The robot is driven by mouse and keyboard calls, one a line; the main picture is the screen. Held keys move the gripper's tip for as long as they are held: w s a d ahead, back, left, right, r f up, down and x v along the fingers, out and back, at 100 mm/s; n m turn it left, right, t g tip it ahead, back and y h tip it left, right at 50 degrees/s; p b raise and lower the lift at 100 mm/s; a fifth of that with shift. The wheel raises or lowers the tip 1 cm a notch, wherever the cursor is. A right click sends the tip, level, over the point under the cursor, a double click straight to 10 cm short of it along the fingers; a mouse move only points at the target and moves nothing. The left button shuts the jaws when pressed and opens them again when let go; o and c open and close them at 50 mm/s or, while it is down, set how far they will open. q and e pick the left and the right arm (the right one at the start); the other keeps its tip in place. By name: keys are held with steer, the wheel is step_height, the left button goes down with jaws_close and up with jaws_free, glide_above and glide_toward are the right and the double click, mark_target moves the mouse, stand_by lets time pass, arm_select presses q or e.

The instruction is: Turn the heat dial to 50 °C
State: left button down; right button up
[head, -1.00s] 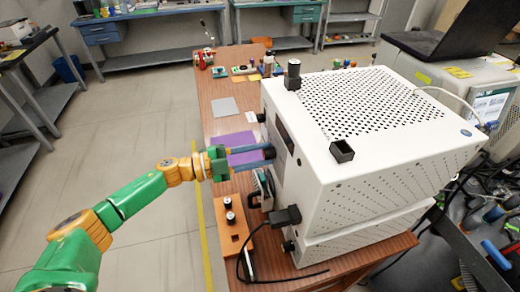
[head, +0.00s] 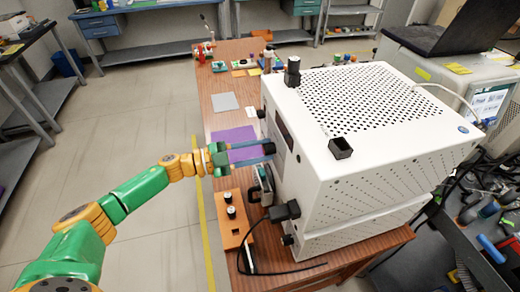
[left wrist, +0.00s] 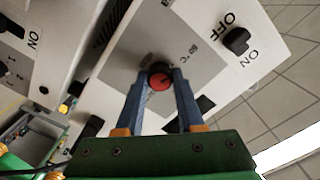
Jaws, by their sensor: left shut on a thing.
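The heat dial (left wrist: 160,82) is a small round knob with a red face and dark rim, on the grey panel (left wrist: 205,62) of the white machine (head: 345,165). My left gripper (left wrist: 160,74) is shut on the dial, one blue finger on each side. Small temperature markings are printed beside the dial in the left wrist view; the dial's exact setting is too small to read. In the head view, my left gripper (head: 270,150) reaches the machine's left-facing front and the dial is hidden. My right gripper is not in view.
An orange block with black knobs (head: 234,226) and a dark cable (head: 285,271) lie near the machine's base. The floor at left is clear.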

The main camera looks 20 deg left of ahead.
arm_select(q)
steer(key=c, duration=0.5)
jaws_free()
steer(key=shift+f, duration=0.1)
steer(key=b+v, duration=0.2)
steer(key=v, duration=0.5)
steer(key=shift+b, duration=0.3)
